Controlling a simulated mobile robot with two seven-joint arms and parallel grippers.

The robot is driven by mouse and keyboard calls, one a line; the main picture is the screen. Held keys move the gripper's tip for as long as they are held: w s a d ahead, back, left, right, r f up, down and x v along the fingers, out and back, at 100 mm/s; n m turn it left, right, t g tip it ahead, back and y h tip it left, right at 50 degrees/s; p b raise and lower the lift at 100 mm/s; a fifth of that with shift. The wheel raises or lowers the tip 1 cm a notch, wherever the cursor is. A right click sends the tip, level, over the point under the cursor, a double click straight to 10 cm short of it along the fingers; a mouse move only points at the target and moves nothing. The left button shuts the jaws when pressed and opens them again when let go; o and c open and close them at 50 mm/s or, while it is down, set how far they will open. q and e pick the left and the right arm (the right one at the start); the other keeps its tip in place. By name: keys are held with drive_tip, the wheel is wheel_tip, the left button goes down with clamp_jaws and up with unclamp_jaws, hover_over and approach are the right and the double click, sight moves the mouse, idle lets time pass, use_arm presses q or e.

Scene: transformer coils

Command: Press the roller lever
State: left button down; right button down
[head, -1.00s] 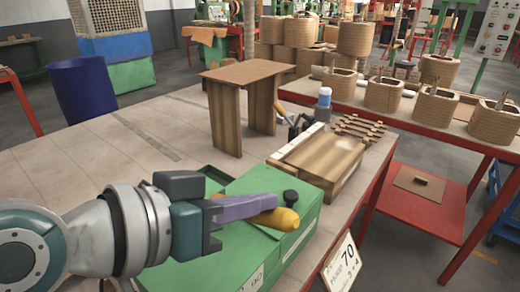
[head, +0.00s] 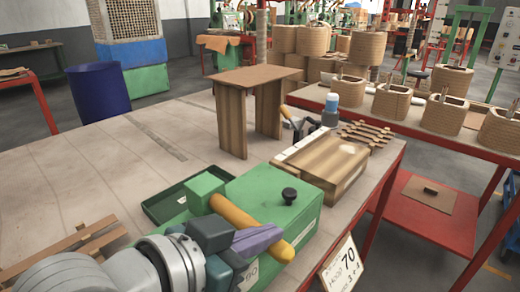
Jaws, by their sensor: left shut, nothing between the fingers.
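A green box (head: 270,205) stands near the table's front right edge, with a black knob (head: 289,195) on top. A yellow rounded bar (head: 240,219), which looks like the roller lever, lies slanted across the near side of the box. My left gripper (head: 272,238), with purple fingers, is shut and empty. It is just in front of the yellow bar and hides part of its lower edge; I cannot tell whether they touch. My right gripper is not in view.
A dark green tray (head: 160,207) lies left of the box. Behind the box are a wooden block (head: 325,165) and a small wooden stand (head: 233,124). Wooden strips (head: 75,243) lie at the left. A sign (head: 341,268) hangs at the table's front edge. The table's left middle is clear.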

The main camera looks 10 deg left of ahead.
use_arm(q)
drive_tip(key=shift+f, duration=0.15)
drive_tip(key=r+p, duration=0.5)
drive_tip(key=shift+w+d+r, duration=0.15)
drive_tip(key=shift+d, duration=0.1)
drive_tip(key=v, duration=0.9)
drive_tip(key=shift+s+f+p, duration=0.3)
drive_tip(key=shift+s+p, duration=0.05)
